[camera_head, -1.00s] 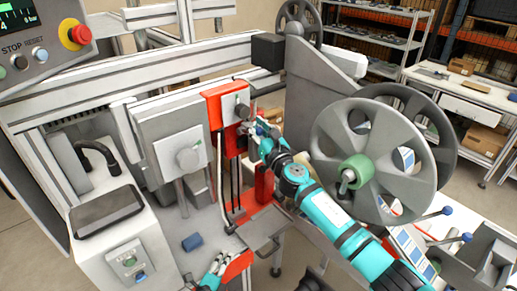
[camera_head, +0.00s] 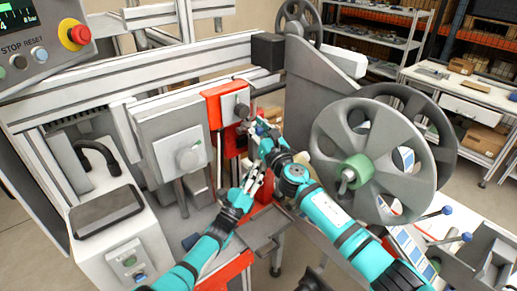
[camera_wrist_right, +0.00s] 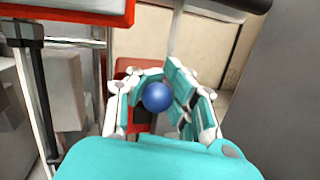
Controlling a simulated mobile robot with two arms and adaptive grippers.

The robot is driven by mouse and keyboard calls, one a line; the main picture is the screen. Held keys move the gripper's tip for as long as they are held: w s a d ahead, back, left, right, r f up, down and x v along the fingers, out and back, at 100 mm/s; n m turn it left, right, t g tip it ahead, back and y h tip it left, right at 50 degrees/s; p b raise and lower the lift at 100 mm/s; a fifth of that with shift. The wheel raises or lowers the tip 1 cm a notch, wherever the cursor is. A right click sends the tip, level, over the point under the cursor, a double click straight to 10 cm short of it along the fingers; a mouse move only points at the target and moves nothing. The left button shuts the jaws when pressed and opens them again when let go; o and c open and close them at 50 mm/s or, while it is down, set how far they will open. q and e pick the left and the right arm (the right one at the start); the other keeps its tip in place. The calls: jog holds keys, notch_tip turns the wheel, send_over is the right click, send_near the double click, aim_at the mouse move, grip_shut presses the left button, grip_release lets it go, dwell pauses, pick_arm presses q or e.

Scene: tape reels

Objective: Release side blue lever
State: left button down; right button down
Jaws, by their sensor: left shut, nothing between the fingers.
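The blue ball knob (camera_wrist_right: 157,97) of the side lever shows in the right wrist view, between the fingers of my right gripper (camera_wrist_right: 162,75). The fingers stand apart around the knob, with a gap on its left side; I cannot tell whether the right finger touches it. My left gripper (camera_head: 257,170) is shut and empty, just below the right gripper in the picture.
A large grey reel (camera_head: 385,195) with a green hub stands right of my right arm.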

pick_arm(q)
jog(key=shift+x, duration=1.4)
pick_arm(e)
jog(key=shift+s+a, duration=0.15)
jog(key=shift+a, duration=0.05)
pick_arm(q)
jog(key=shift+w+a+r, duration=0.1)
jog(key=shift+w+r, duration=0.35)
jog(key=shift+r, duration=0.4)
jog(key=shift+w+a+r, duration=0.15)
jog(key=shift+w+r, duration=0.35)
jog(key=shift+r, duration=0.3)
